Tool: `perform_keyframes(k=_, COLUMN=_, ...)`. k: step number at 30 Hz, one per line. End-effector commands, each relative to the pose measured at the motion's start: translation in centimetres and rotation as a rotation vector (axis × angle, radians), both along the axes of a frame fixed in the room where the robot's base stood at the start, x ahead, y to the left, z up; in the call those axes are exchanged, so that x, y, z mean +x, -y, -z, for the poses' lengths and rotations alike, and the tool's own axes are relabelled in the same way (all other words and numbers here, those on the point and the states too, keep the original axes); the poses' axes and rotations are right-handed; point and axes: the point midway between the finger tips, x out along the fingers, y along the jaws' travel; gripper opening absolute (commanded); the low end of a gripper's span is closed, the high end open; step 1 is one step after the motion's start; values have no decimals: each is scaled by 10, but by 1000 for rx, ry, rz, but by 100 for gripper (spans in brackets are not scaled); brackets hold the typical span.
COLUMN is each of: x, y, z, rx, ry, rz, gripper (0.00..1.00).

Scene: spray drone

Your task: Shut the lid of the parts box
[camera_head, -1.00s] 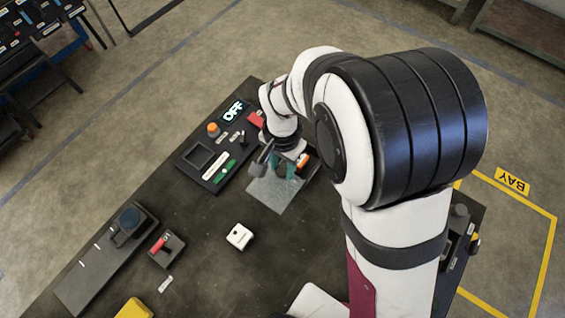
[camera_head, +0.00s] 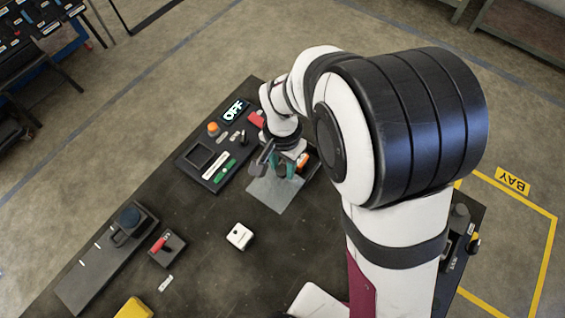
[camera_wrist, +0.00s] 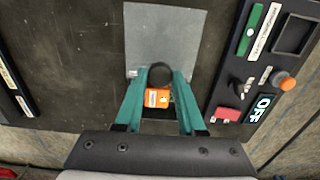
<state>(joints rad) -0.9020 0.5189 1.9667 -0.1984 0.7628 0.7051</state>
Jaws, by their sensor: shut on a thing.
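My gripper (camera_wrist: 161,76) has two teal fingers. They are shut on a dark round piece (camera_wrist: 160,73), over the near edge of a grey plate (camera_wrist: 167,35) on the dark table. In the head view my gripper (camera_head: 284,171) is low over the back part of the plate (camera_head: 277,194). An orange part (camera_wrist: 157,98) with a white label lies between and behind the fingers in the wrist view. It also shows at the right of my gripper in the head view (camera_head: 303,160). The parts box and its lid cannot be clearly made out; my gripper hides some of that spot.
A control panel (camera_head: 219,181) with an orange knob (camera_head: 213,128) and a lit OFF display (camera_head: 236,110) stands left of my gripper. A white block (camera_head: 239,236), a red-handled switch (camera_head: 160,244) and a yellow object (camera_head: 134,309) lie nearer. The mid-table is mostly free.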

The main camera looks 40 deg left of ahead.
Motion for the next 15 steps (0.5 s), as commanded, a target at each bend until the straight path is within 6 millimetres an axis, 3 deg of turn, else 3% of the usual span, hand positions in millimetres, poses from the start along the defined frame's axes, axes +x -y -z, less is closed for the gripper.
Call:
perform_keyframes(k=8, x=8, y=-1, z=0, rx=2, ry=2, rz=2, gripper=0)
perform_keyframes(k=15, x=64, y=-1, z=0, rx=2, ry=2, rz=2, gripper=0)
